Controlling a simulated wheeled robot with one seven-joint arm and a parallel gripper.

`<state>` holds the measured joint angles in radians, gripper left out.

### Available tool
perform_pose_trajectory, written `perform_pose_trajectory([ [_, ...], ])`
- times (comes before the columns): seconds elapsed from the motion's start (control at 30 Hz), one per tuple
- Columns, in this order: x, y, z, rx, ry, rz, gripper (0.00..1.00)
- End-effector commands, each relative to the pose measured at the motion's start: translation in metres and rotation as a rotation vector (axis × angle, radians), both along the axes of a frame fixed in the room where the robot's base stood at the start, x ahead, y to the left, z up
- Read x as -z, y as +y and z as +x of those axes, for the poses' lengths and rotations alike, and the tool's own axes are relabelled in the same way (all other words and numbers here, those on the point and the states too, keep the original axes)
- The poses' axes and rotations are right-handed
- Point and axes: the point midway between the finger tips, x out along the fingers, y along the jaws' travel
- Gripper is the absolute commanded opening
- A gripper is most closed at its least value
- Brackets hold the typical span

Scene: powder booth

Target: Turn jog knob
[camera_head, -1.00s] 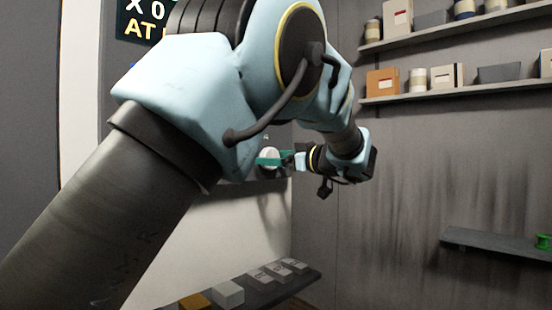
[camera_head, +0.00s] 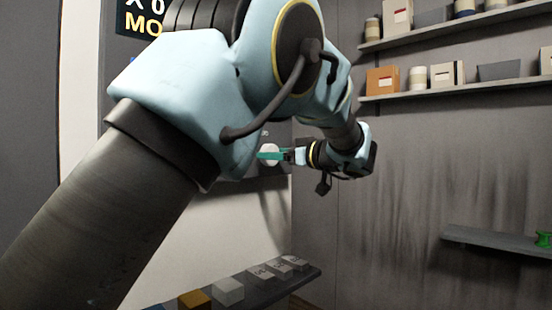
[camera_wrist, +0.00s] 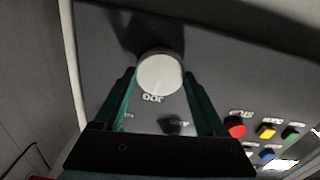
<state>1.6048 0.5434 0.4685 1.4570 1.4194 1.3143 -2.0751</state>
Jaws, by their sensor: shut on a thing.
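The jog knob is a pale round dial (camera_wrist: 160,73) on a dark control panel (camera_wrist: 215,60), with the word JOG beside it in the wrist view. In the head view the knob (camera_head: 269,153) shows partly behind green fingers. My gripper (camera_wrist: 160,88) has green fingers, one on each side of the knob, and is shut on it. In the head view my gripper (camera_head: 276,155) reaches the panel from the right. A display (camera_head: 140,18) at the top left shows a row beginning "MO", cut off by my arm.
Red (camera_wrist: 235,127), yellow (camera_wrist: 266,131), green and blue buttons sit on the panel right of the knob. A low ledge (camera_head: 300,284) holds several blocks. Shelves with boxes and cans (camera_head: 450,85) line the right wall. My arm hides much of the panel in the head view.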

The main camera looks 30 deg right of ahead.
Motion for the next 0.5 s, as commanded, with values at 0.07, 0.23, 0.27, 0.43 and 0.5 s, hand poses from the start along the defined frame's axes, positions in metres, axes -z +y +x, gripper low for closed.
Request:
perform_pose_trajectory([
  [0.07, 0.0044, -0.0002, -0.0004, 0.000, 0.009, 0.040, 0.18],
  [0.23, 0.0058, -0.0009, -0.0004, 0.001, 0.033, 0.172, 0.18],
  [0.27, 0.0059, -0.0009, -0.0004, 0.001, 0.039, 0.198, 0.18],
  [0.43, 0.0050, -0.0015, -0.0001, 0.000, 0.069, 0.356, 0.18],
  [0.5, 0.0043, -0.0017, -0.0001, 0.000, 0.082, 0.422, 0.18],
])
